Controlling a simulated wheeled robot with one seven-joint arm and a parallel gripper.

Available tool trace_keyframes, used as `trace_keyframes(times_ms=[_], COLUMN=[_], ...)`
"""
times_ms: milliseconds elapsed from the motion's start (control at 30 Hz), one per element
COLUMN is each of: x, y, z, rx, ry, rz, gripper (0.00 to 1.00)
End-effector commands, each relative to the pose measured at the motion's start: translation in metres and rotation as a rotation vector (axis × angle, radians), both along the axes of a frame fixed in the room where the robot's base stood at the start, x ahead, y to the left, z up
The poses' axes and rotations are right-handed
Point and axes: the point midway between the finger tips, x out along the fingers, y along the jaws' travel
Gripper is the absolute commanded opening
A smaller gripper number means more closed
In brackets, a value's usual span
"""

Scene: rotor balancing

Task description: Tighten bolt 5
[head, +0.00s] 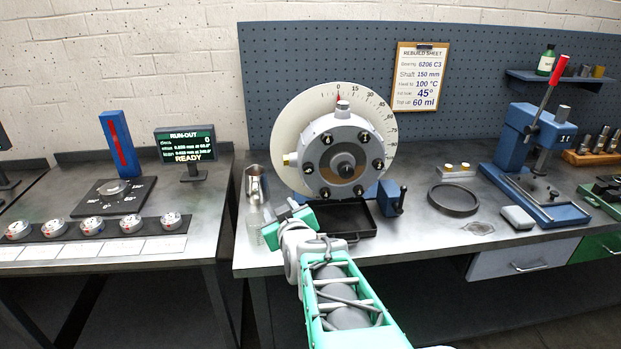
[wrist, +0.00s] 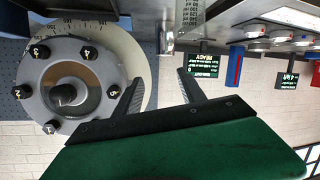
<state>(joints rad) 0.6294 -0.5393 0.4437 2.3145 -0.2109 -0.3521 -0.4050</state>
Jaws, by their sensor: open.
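The grey rotor hub (head: 342,150) stands on the bench in front of a round white dial plate, with several dark numbered bolts around its shaft. Bolt 5 (head: 308,168) appears to be the one at the hub's left side in the head view. In the upside-down wrist view, bolt 5 (wrist: 113,91) is at the hub's right side, beside the near finger. My gripper (head: 287,211) is below and left of the hub. In the wrist view my gripper (wrist: 162,76) has its fingers apart with nothing between them. The fingers do not touch bolt 5.
A dark ring (head: 453,200) and a blue press (head: 516,140) are further right. A gap separates the left bench.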

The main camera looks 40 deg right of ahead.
Motion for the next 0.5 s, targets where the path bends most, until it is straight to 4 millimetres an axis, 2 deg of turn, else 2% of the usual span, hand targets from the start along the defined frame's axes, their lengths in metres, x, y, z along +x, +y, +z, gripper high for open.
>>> trace_keyframes(times_ms=[33,133,267,500], x=[-0.009,-0.025,-0.028,0.007], y=[-0.03,-0.066,-0.083,-0.105], z=[0.006,0.028,0.039,0.04], rx=[-0.053,-0.151,-0.196,-0.194], ry=[-0.067,-0.171,-0.213,-0.214], rz=[-0.057,-0.134,-0.167,-0.165], gripper=[0.47,0.47,0.47,0.47])
